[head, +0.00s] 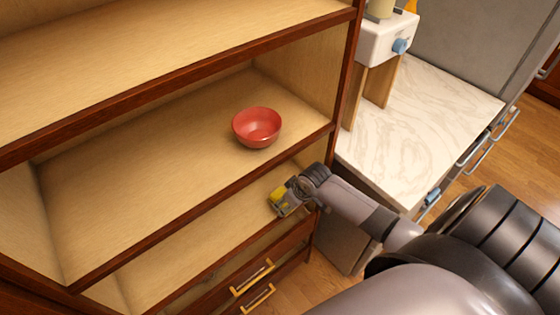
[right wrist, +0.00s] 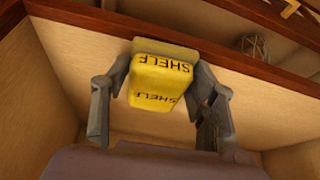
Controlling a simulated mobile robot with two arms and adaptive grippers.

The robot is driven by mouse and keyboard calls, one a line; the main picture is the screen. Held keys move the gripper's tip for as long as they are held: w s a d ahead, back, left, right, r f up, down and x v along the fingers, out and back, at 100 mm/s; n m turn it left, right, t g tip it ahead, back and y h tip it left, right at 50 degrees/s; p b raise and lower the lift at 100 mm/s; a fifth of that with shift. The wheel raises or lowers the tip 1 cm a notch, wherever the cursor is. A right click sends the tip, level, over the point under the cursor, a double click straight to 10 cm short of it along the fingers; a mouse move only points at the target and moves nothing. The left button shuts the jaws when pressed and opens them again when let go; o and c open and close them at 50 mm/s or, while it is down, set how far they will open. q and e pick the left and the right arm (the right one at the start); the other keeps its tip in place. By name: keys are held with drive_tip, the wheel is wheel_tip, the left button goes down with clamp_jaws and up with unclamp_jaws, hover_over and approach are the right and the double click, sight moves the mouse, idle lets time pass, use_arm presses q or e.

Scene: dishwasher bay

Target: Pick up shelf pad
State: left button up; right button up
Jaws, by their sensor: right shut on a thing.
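The shelf pad is a yellow block marked "SHELF" in black letters; it shows between my right gripper's fingers in the right wrist view (right wrist: 158,84). In the head view a small yellow part of the pad (head: 279,194) shows at the gripper. My right gripper (head: 284,204) is at the right end of the lower shelf, below the shelf with the bowl. Its fingers (right wrist: 158,95) are on both sides of the pad and shut on it. Whether the pad still touches the shelf cannot be told. My left gripper is not in view.
A red bowl (head: 256,128) stands on the middle shelf (head: 150,180) above my right gripper. The shelf's dark wooden front edge and right post are close to my arm. Drawers with yellow handles (head: 253,276) are below. A marble-topped counter (head: 430,120) stands right.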

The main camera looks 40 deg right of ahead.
drive_tip(key=s+d+b, duration=0.2)
drive_tip(key=s, duration=1.1)
drive_tip(key=shift+s, duration=0.4)
